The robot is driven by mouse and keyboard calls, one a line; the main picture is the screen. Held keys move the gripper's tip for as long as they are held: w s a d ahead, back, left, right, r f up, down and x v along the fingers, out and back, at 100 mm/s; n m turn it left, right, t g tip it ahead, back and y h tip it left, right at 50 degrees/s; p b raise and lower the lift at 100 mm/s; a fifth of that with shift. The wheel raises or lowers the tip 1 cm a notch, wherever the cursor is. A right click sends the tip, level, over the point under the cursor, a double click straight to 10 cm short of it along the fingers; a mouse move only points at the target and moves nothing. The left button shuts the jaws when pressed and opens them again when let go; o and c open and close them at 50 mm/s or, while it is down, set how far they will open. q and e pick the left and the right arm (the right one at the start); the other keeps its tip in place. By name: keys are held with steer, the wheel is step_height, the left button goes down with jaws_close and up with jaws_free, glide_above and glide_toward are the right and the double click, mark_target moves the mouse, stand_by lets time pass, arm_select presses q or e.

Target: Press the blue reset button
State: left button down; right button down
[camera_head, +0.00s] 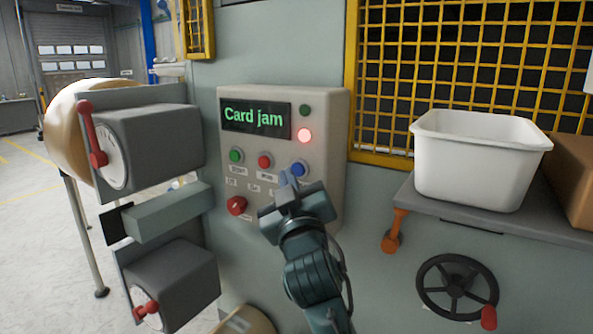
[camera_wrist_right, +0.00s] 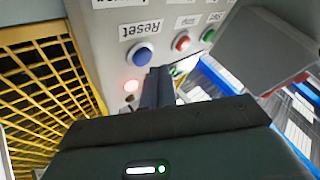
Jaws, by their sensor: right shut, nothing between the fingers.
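The blue reset button (camera_head: 299,168) is on a light grey control panel (camera_head: 335,130), at the right end of a row with a green and a red button. My right gripper (camera_head: 288,182) is shut and empty, its fingertips just below and left of the blue button in the head view. In the right wrist view the blue button (camera_wrist_right: 142,53), labelled "Reset", is in plain sight, and the shut fingers (camera_wrist_right: 157,85) are close below it. I cannot tell whether they touch the panel. My left gripper is not in view.
The panel screen (camera_head: 255,117) reads "Card jam" and a red lamp (camera_head: 305,135) is lit. A red rotary knob (camera_head: 236,205) is lower left. Grey boxes with red handles (camera_head: 155,145) jut out at left. A white bin (camera_head: 480,165) on a shelf and a black handwheel (camera_head: 457,287) are at right.

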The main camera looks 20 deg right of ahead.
steer(key=shift+w, duration=0.1)
steer(key=shift+w+d, duration=0.2)
steer(key=shift+d, duration=0.1)
steer(key=shift+w+d+p, duration=0.25)
steer(key=shift+d+p, duration=0.1)
steer(key=shift+d, duration=0.05)
stand_by(0.7)
steer(key=shift+s+a, duration=0.1)
steer(key=shift+a, duration=0.05)
steer(key=shift+s+a, duration=0.45)
steer(key=shift+a, duration=0.1)
